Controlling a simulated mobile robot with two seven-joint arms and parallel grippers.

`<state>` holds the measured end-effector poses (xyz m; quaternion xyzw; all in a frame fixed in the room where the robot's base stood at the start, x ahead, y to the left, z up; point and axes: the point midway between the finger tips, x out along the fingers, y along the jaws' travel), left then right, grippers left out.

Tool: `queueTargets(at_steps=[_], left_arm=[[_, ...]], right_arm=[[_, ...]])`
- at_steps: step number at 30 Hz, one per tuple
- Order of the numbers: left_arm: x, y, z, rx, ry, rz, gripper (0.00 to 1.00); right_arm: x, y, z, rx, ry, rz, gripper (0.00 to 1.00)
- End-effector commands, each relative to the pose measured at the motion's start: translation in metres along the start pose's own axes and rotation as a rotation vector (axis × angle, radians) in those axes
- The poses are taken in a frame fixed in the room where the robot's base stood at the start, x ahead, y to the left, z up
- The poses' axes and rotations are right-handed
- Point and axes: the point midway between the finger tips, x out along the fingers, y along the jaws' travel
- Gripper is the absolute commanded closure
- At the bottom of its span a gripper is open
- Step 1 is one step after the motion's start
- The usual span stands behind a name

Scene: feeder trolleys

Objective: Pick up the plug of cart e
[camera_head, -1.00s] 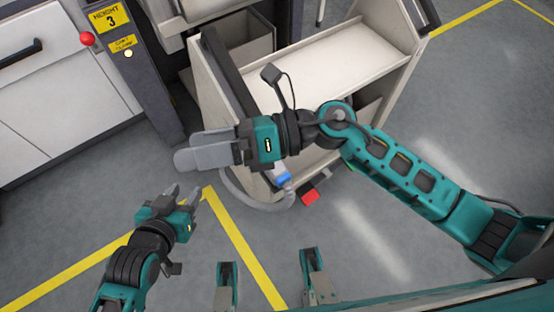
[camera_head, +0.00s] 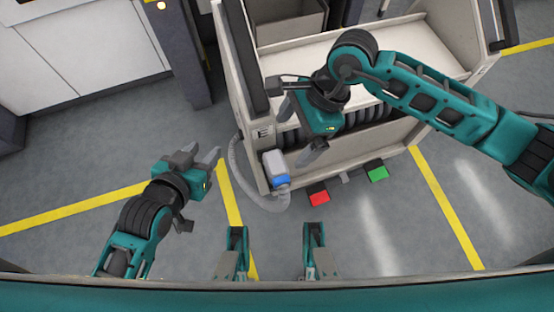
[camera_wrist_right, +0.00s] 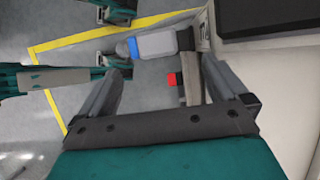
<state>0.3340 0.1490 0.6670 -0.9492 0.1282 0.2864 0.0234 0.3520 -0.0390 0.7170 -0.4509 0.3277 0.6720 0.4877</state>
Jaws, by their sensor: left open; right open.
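The plug (camera_head: 275,166) is a light grey block with a blue band. It sits at the near left corner of the white cart (camera_head: 400,148), with a grey hose (camera_head: 237,165) curving from it. No letter is readable on the cart. My right gripper (camera_head: 297,132) is open and empty, just above and right of the plug, pointing down. In the right wrist view the plug (camera_wrist_right: 158,45) lies beyond the open fingers (camera_wrist_right: 163,68), apart from them. My left gripper (camera_head: 200,156) is open and empty, left of the cart over the floor.
A red pedal (camera_head: 318,198) and a green pedal (camera_head: 377,173) stick out at the cart's foot. A dark post (camera_head: 180,50) and white cabinets (camera_head: 75,50) stand at the left. Yellow lines (camera_head: 445,210) mark the floor, which is clear in front.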

Motion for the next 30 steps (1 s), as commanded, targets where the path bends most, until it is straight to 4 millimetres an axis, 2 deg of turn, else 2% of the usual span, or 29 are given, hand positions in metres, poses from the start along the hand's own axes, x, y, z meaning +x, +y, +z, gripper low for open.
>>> queueTargets(at_steps=[3,9,16,24,30], left_arm=[[0.003,0.000,0.005,0.000,-0.001,0.000,0.57],[0.006,0.000,0.015,-0.001,-0.009,0.000,0.57],[0.007,0.000,0.019,-0.002,-0.011,0.000,0.57],[0.013,-0.001,0.027,-0.002,-0.011,0.000,0.57],[0.013,-0.001,0.028,-0.002,-0.012,0.000,0.57]], right_arm=[[0.025,0.002,0.001,0.002,-0.004,0.006,0.00],[0.059,0.002,0.001,0.002,-0.005,0.005,0.00],[0.076,0.002,0.002,0.001,-0.005,0.003,0.00],[0.115,0.003,0.003,0.002,-0.006,0.003,0.00],[0.122,0.003,0.003,0.002,-0.005,0.002,0.00]])
